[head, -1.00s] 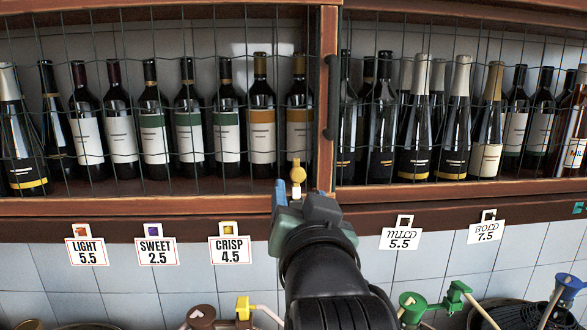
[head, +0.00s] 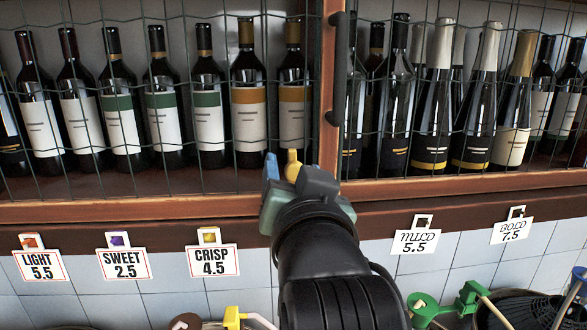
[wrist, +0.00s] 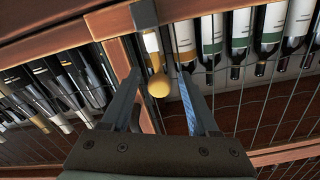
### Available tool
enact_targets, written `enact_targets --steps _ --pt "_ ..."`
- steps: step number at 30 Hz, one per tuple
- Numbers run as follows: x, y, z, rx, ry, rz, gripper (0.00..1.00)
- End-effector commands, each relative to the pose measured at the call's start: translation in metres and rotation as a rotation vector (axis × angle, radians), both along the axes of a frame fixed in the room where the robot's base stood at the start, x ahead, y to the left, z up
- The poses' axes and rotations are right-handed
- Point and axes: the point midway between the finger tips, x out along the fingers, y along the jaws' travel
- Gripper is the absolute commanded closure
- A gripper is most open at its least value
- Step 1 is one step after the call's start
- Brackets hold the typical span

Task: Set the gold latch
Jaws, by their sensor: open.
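The gold latch (head: 292,165) is a small yellow-gold piece low on the cabinet front, left of the wooden post. In the wrist view its round gold knob (wrist: 158,86) shows between the two fingers. My gripper (head: 292,174) is open, with one finger on each side of the latch. In the wrist view my gripper (wrist: 158,74) shows a clear gap on the left of the knob and a narrower one on the right. I cannot tell whether either finger touches it. The lower part of the latch is hidden by my gripper in the head view.
Wire mesh (head: 215,90) covers shelves of wine bottles behind the latch. A wooden post (head: 331,90) with a dark handle (head: 341,70) stands just right. Price tags (head: 211,260) hang from the ledge below. Coloured stoppers and baskets sit along the bottom edge.

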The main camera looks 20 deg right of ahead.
Motion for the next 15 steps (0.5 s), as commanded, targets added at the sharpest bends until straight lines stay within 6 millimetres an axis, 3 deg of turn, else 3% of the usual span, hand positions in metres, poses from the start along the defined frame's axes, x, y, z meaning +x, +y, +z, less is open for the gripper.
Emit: enact_targets --steps 2,12,15 --pt "0.0001 0.0000 0.0000 0.000 0.000 0.000 0.41" --pt "0.0002 -0.0001 0.0000 0.000 0.000 0.000 1.00" --pt "0.0002 -0.0001 0.0000 0.000 0.000 0.000 1.00"
